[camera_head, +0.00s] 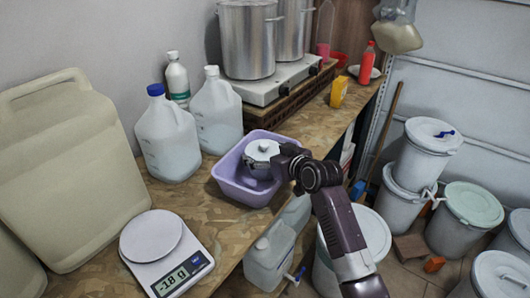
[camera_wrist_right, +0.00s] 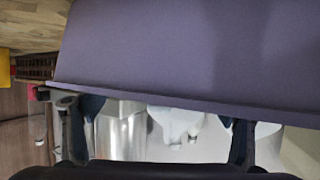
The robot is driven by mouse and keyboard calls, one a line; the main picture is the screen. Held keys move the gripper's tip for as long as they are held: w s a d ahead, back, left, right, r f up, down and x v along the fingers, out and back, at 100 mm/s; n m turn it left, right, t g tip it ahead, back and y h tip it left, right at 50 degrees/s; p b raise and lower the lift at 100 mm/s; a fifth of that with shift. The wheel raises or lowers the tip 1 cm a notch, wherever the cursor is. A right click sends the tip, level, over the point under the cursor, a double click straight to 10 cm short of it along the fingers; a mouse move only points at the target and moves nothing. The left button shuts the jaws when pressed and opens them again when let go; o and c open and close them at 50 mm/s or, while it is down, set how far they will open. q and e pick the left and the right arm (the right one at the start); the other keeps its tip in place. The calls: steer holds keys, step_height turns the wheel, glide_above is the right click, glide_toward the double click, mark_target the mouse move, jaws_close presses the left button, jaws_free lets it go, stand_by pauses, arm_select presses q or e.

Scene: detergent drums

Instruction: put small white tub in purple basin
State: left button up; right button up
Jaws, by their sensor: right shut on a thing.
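The small white tub (camera_head: 262,149), with a pale round lid, is within the outline of the purple basin (camera_head: 228,184) in the head view. My right gripper (camera_head: 279,160) is shut on the tub from its right side. I cannot tell whether the tub touches the basin's floor. In the right wrist view a purple surface of the basin (camera_wrist_right: 180,50) fills the top. The fingers of my right gripper (camera_wrist_right: 157,130) pass behind its edge, so their tips and the tub are hidden. My left gripper is not in view.
The basin stands at the edge of the wooden counter (camera_head: 205,225). White jugs (camera_head: 217,112) stand behind it, and steel pots (camera_head: 247,40) farther back. A scale (camera_head: 165,252) and a large beige canister (camera_head: 65,170) are at left. White drums (camera_head: 430,150) stand on the right.

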steer(key=shift+f, duration=0.1)
steer(key=o, duration=1.1)
steer(key=shift+r, duration=0.25)
steer(key=shift+s+d, duration=0.2)
steer(key=shift+s, duration=0.05)
steer(key=b+v, duration=0.1)
steer(key=v, duration=1)
steer(key=shift+s+r, duration=0.1)
steer(key=shift+s, duration=0.05)
steer(key=shift+d, duration=0.1)
